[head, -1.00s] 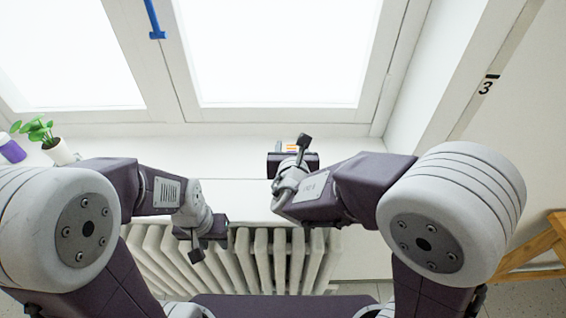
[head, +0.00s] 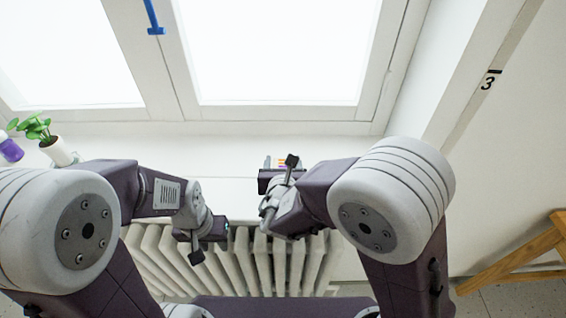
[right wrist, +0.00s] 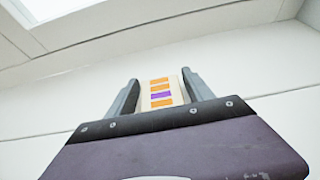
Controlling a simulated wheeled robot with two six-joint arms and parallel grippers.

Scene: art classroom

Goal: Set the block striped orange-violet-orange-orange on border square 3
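The striped block (right wrist: 161,93) is pale with orange, orange, violet and orange bands from top to bottom in the right wrist view. It sits between the two fingers of my right gripper (right wrist: 160,84), which meet its sides. In the head view the block (head: 284,163) shows small, just beyond my right gripper (head: 283,162), over the windowsill. My left gripper (head: 208,234) hangs in front of the radiator, and its fingers are too hidden to read. No border square is in view.
A white windowsill (head: 200,158) runs under the bright window. A potted plant (head: 58,151) and a purple jar (head: 10,150) stand at its left. A radiator (head: 150,260) is below. A wooden stand (head: 520,255) is at right.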

